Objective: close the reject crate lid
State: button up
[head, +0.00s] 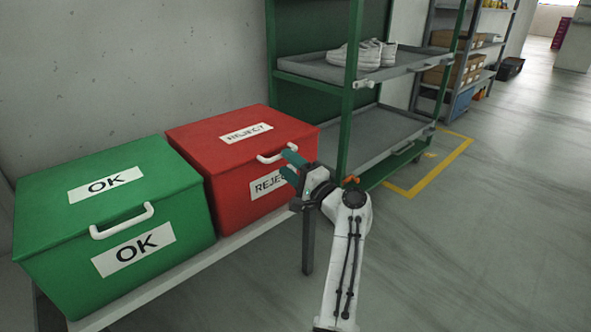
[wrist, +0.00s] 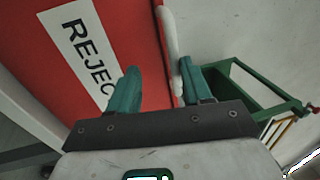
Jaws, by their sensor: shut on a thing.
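The red reject crate (head: 232,190) stands on a pale bench, with a REJECT label on its front and on its lid (head: 205,130). The lid lies down flat over the crate, and I see no gap under its edge. The white lid handle (head: 268,158) is at the lid's front edge. My gripper (head: 291,165) is at the right end of this handle, with its green fingers shut on it. In the wrist view, the handle (wrist: 169,40) runs between my two fingers (wrist: 160,72), beside the red crate's REJECT label. The fingers hide part of the front label.
A green OK crate (head: 115,215) with its lid down stands left of the reject crate on the bench (head: 165,280). A green shelf rack (head: 350,100) with white shoes (head: 357,54) stands close on the right. Floor (head: 460,250) at right is clear.

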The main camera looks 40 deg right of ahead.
jog(key=s+f+p, duration=0.2)
jog(key=s, duration=0.8)
jog(key=shift+s+d, duration=0.2)
jog(key=shift+s, duration=0.05)
jog(key=shift+f, duration=0.1)
dwell(0.3)
jog(key=s+a+f+n+g+y, duration=0.1)
jog(key=s+a+f+n+g, duration=0.35)
jog(key=f+n, duration=0.2)
jog(key=s+a+f+n+g+y, duration=0.25)
jog(key=s+f+n+g, duration=0.2)
jog(key=f, duration=0.25)
jog(key=s+a+f+n+g+h, duration=0.25)
jog(key=s+a+f+g, duration=0.2)
jog(key=s, duration=0.65)
jog(key=s+a+f+n+g+h, duration=0.2)
jog(key=s+a+f+n+g, duration=0.25)
jog(key=s, duration=0.65)
notch_tip(320, 180, up, 36)
jog(key=d+g+p, duration=0.1)
jog(key=p, duration=3.5)
jog(key=shift+s+d+r+m, duration=0.15)
jog(key=shift+s+d+m, duration=0.1)
jog(key=shift+s+m, duration=0.05)
